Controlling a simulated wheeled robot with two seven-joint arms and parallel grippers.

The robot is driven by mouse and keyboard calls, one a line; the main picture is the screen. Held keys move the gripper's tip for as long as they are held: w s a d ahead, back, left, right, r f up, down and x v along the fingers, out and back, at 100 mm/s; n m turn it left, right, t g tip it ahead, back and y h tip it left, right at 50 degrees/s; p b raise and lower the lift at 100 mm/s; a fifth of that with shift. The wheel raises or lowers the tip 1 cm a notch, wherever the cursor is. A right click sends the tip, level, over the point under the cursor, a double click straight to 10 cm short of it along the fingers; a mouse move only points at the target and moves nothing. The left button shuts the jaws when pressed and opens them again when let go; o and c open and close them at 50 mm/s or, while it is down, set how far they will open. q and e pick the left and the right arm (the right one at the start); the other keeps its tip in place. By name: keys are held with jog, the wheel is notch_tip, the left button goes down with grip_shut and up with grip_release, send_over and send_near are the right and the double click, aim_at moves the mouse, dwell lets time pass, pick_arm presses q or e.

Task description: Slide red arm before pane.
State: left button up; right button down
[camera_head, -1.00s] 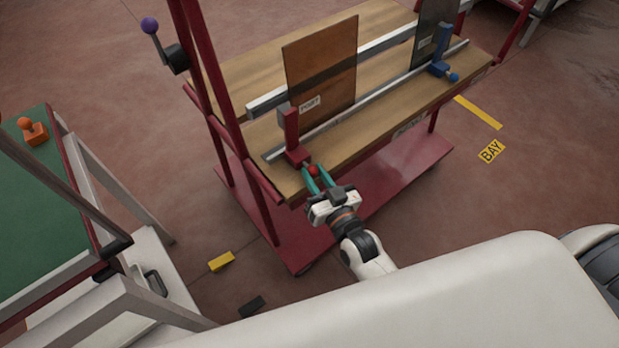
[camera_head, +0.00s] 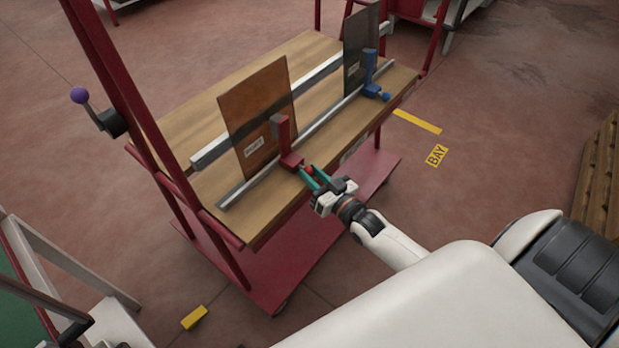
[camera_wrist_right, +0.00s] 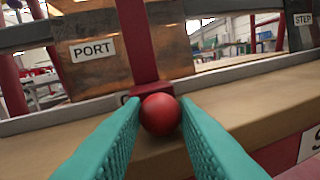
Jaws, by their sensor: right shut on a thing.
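The red arm (camera_head: 284,134) stands upright on the front rail (camera_head: 240,189), before the right part of the brown pane (camera_head: 250,108) labelled PORT. In the right wrist view the red arm (camera_wrist_right: 137,42) crosses in front of the pane (camera_wrist_right: 85,72), which shows on both sides of it. Whether the two touch, I cannot tell. My right gripper (camera_head: 310,176) is shut on the red arm's round red knob (camera_wrist_right: 160,114), which sits between its teal fingers. My left gripper is not in view.
A blue arm (camera_head: 370,72) stands farther right on the rail, by a dark pane (camera_head: 357,50). Between the arms the rail is clear. A red post (camera_head: 110,85) and a lever with a purple knob (camera_head: 80,95) stand at the left of the red trolley (camera_head: 270,277).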

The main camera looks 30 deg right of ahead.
jog(key=c, duration=1.4)
grip_release()
jog(key=shift+c, duration=0.2)
jog(key=shift+s, duration=0.15)
